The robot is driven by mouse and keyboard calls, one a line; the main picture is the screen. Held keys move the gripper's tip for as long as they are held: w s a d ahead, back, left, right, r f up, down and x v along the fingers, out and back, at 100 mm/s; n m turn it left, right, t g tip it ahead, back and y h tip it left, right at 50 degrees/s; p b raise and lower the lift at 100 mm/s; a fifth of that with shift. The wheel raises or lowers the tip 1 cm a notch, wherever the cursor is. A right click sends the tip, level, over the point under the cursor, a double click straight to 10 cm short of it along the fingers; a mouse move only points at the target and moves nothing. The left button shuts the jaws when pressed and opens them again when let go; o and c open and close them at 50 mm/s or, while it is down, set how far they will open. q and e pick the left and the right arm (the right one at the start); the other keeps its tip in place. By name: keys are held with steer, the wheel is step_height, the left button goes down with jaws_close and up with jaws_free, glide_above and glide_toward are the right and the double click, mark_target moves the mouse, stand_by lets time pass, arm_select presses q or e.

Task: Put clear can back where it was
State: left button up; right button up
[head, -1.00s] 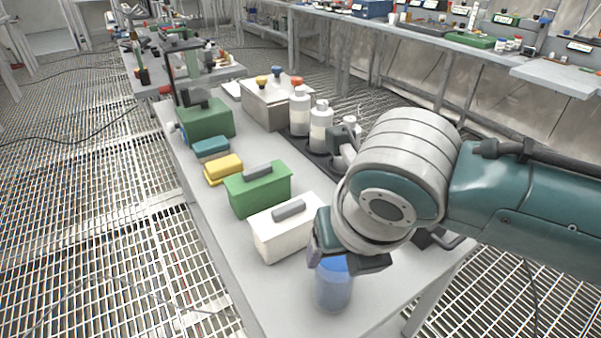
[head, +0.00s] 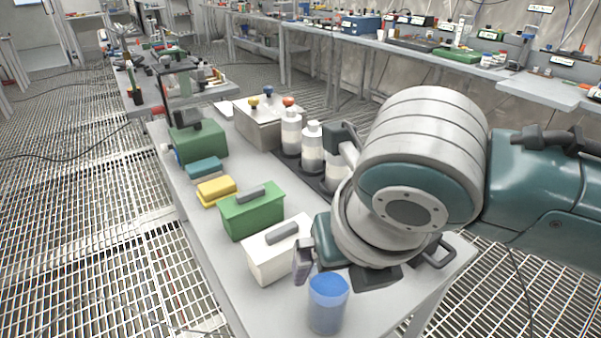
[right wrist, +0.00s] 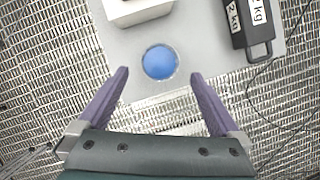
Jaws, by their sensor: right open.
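The clear can (head: 327,312), see-through with a blue top, stands upright on the near end of the grey table (head: 229,272). In the right wrist view the can (right wrist: 160,62) shows from above, just beyond and between my open fingertips. My right gripper (head: 335,277) is open and empty, behind and above the can in the head view; it also shows in the right wrist view (right wrist: 158,75). The can looks apart from both fingers. My left gripper is in neither view.
A white box (head: 277,255), a green box (head: 252,212) and yellow and teal sponge-like blocks (head: 217,189) line the table's left side. White bottles (head: 312,150) stand at its back right. A black weight (right wrist: 247,25) lies beside the can. Table edges are close to the can.

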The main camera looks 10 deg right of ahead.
steer(key=s+a+r+m+y+p, duration=0.1)
steer(key=s+a+r+m+y, duration=0.15)
steer(key=s+r+m, duration=0.4)
steer(key=s+d+f+m+h, duration=0.1)
steer(key=s+d+m, duration=0.4)
steer(key=m, duration=0.8)
steer(key=s+d+f+m+g+h, duration=0.1)
steer(key=s+d+m, duration=0.3)
steer(key=m, duration=1)
steer(key=shift+s+d+f, duration=0.35)
steer(key=shift+s, duration=0.7)
step_height(320, 180, up, 41)
steer(key=p, duration=4.1)
steer(key=shift+r, duration=0.15)
